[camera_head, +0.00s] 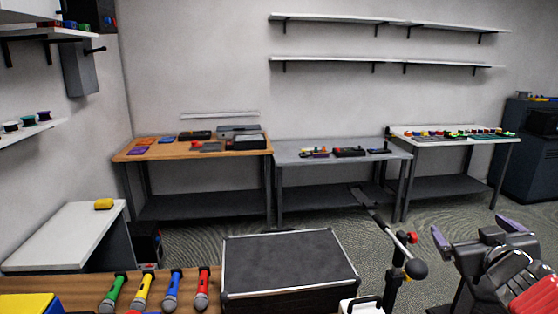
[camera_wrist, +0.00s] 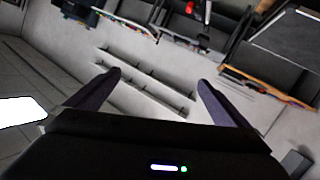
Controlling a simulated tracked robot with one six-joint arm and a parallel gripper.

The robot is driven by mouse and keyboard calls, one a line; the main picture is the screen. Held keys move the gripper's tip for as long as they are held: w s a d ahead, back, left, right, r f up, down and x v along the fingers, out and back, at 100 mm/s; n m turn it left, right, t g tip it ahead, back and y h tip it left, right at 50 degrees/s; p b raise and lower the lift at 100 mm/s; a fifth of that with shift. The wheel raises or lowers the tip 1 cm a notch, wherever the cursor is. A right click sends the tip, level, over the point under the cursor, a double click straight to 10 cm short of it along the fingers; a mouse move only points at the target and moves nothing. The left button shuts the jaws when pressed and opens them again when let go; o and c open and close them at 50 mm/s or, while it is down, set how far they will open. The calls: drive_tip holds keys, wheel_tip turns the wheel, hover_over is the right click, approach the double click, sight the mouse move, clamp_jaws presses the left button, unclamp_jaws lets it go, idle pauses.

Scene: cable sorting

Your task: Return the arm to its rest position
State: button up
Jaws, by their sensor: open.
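My gripper (camera_head: 472,231) is at the lower right of the head view, with its two purple fingers spread apart and nothing between them. In the wrist view my gripper (camera_wrist: 160,82) is also open and empty, its dark fingers framing the wall with two shelves. The wrist picture is tilted and mostly upside down. The gripper is raised in free air and touches nothing that I can see. Part of my arm, with a red panel, shows at the right edge of the head view.
Along the back wall stand a wooden-topped table (camera_head: 145,154), a grey table (camera_head: 290,158) and a white-topped table (camera_head: 425,142), all bearing small items. A black case (camera_head: 290,260) is in front. Several coloured microphones (camera_head: 171,290) lie on a wooden surface at lower left.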

drive_tip(key=s+a+f+g+y, duration=0.1)
drive_tip(key=s+a+f+g, duration=0.2)
drive_tip(key=s+a, duration=0.3)
drive_tip(key=s+a+f+g+y, duration=0.2)
drive_tip(key=s+a+f, duration=0.3)
drive_tip(key=a, duration=0.7)
drive_tip(key=s+a+f+g+y, duration=0.2)
drive_tip(key=s+a+f, duration=0.3)
drive_tip(key=a, duration=0.5)
drive_tip(key=shift+s+n+g, duration=0.3)
drive_tip(key=shift+s+g, duration=0.5)
drive_tip(key=shift+g, duration=0.1)
drive_tip(key=shift+a, duration=0.1)
